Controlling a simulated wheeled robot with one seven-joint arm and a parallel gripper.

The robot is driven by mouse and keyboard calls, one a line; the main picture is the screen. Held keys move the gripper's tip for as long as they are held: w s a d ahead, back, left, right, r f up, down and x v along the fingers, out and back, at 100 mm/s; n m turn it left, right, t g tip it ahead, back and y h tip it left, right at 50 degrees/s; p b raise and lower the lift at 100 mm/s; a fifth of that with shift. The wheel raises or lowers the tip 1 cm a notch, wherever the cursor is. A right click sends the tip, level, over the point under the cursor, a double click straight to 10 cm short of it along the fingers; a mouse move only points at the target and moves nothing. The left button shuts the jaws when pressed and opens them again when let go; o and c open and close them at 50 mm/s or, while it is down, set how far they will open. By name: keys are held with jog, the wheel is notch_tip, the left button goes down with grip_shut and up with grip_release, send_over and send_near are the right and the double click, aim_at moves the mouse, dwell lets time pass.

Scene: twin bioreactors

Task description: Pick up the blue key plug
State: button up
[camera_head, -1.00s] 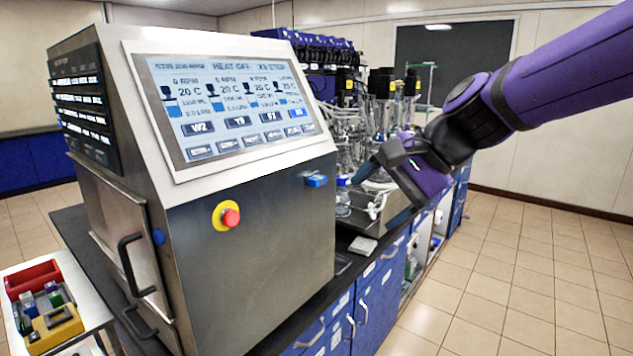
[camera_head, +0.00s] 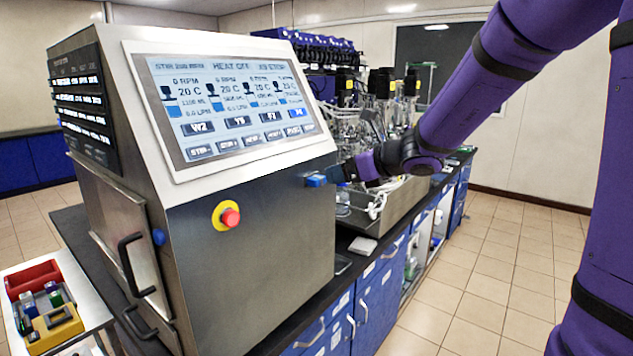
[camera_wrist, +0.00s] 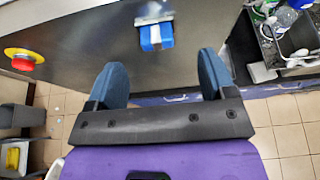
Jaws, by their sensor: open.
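The blue key plug (camera_head: 316,180) sits on the right part of the grey console's (camera_head: 265,235) front panel, below the screen. In the wrist view the blue key plug (camera_wrist: 156,36) shows with a pale strip down its middle, beyond the fingertips and between their lines, nearer the right finger. My gripper (camera_wrist: 162,75) is open and empty, its two blue fingers apart. In the head view my gripper (camera_head: 338,174) is just right of the plug, partly hidden by its own wrist. A small gap to the plug shows in the wrist view.
A red stop button on a yellow ring (camera_head: 230,217) is on the same panel, to the left. Glass vessels and tubing (camera_head: 368,130) stand on the bench behind my gripper. A side table with red and yellow bins (camera_head: 40,280) is at lower left. The right floor is clear.

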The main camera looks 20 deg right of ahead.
aim_at(321, 178)
jog(key=shift+s+f+x, duration=0.1)
jog(key=shift+f+x, duration=0.05)
jog(key=shift+x, duration=1.55)
jog(key=shift+s+f+x, duration=0.15)
jog(key=shift+x, duration=1.6)
jog(key=shift+a, duration=0.1)
jog(key=c, duration=1.2)
jog(key=shift+r, duration=0.1)
